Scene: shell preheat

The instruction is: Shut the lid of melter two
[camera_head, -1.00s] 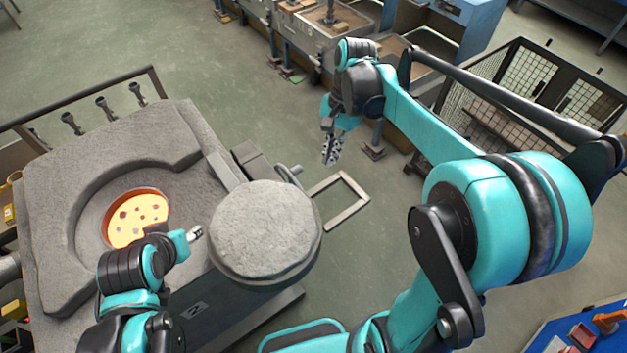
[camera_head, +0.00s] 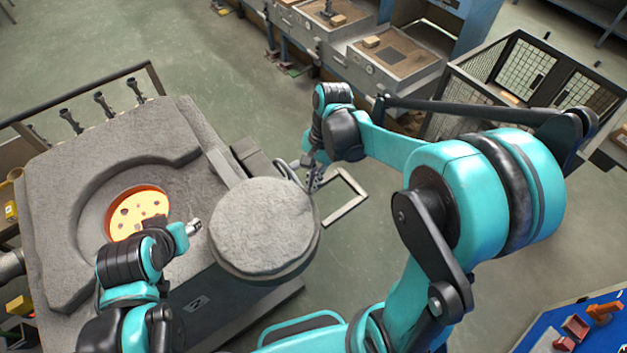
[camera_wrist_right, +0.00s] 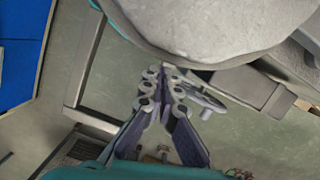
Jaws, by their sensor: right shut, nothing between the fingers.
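Melter two (camera_head: 70,180) is a grey block at the left with a "2" plate on its side; its round opening shows glowing orange melt (camera_head: 137,213). Its lid (camera_head: 262,225), a thick grey disc, is swung aside to the right and leaves the opening uncovered. The lid fills the top of the right wrist view (camera_wrist_right: 215,22). My right gripper (camera_head: 311,182) is shut and empty beside the lid's upper right edge. In the wrist view its fingertips (camera_wrist_right: 163,76) are just below the lid's rim. My left gripper (camera_head: 194,227) is between opening and lid; its jaw state is unclear.
A metal bar with a round end (camera_wrist_right: 200,97) lies beside my right fingertips in the wrist view. A rectangular metal frame (camera_head: 345,200) is right of the lid. Workbenches (camera_head: 385,50) and a mesh cage (camera_head: 530,70) stand behind. A blue table (camera_head: 560,325) is at lower right.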

